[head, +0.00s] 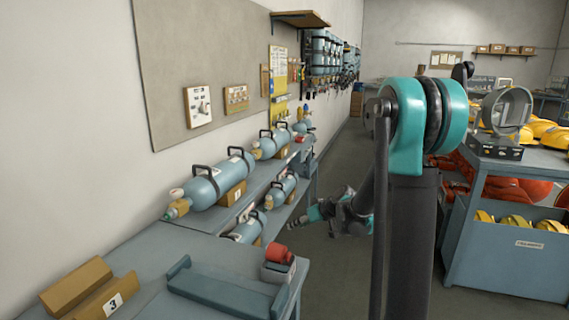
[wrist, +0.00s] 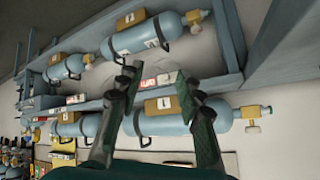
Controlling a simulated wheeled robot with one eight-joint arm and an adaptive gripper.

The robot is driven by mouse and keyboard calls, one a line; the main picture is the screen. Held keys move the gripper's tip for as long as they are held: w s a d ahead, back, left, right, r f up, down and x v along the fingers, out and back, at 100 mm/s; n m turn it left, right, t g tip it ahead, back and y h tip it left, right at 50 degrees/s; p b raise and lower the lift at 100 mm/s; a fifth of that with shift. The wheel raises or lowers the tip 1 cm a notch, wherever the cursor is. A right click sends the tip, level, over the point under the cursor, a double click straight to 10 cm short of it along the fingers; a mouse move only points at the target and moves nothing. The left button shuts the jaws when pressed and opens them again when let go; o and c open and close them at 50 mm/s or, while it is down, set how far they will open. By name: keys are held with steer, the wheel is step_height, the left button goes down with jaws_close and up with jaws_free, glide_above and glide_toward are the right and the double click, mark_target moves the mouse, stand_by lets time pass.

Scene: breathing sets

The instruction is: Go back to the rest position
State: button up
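My gripper (wrist: 156,78) is open in the wrist view, its two dark fingers apart with nothing between them. In the head view my gripper (head: 296,224) is at the end of my arm, low beside the rack of cylinders and above the floor. It looks small there, and its fingers are hard to make out. Behind the fingers in the wrist view, blue cylinders lie on the rack, one (wrist: 178,121) beyond them and another (wrist: 155,35) above. I cannot tell any contact with the rack.
A large blue cylinder (head: 222,180) lies on the wall bench. A blue cart (head: 510,240) with yellow helmets stands right. The floor (head: 330,270) between is clear.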

steer(key=s+d+r+m+h, duration=0.2)
steer(key=s+d+m+h, duration=0.4)
steer(key=s+d, duration=0.9)
steer(key=s+f+g, duration=0.1)
steer(key=s+f, duration=0.2)
steer(key=s, duration=0.4)
steer(key=s+a+f+g+h, duration=0.1)
steer(key=s+f, duration=0.3)
steer(key=s, duration=0.4)
steer(key=shift+f, duration=0.2)
